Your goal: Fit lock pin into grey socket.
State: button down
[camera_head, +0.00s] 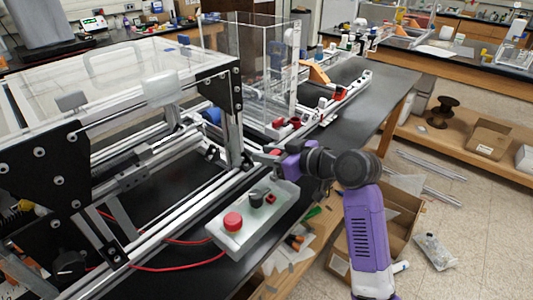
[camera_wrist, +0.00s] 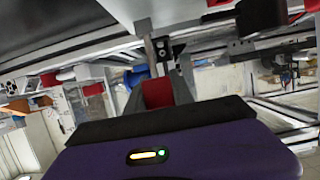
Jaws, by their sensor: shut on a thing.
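My gripper (camera_head: 277,153) is at the near right end of the aluminium extrusion frame (camera_head: 234,140), above the table edge. In the wrist view its fingers (camera_wrist: 157,92) are shut on a red piece, which I take to be the lock pin (camera_wrist: 157,94). A thin metal rod (camera_wrist: 149,50) stands out beyond the red piece, beside a dark square fitting (camera_wrist: 165,48). I cannot tell whether they touch. I cannot make out the grey socket for certain. In the head view my gripper and arm hide most of the pin.
A clear acrylic box (camera_head: 263,70) stands behind. An open cardboard box (camera_head: 402,212) is on the floor at right.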

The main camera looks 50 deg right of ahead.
jog(key=shift+f, duration=0.45)
jog(key=c, duration=1)
grip_release()
jog(key=shift+r, duration=0.1)
jog(key=shift+b+v, duration=0.45)
jog(key=shift+v, duration=3.5)
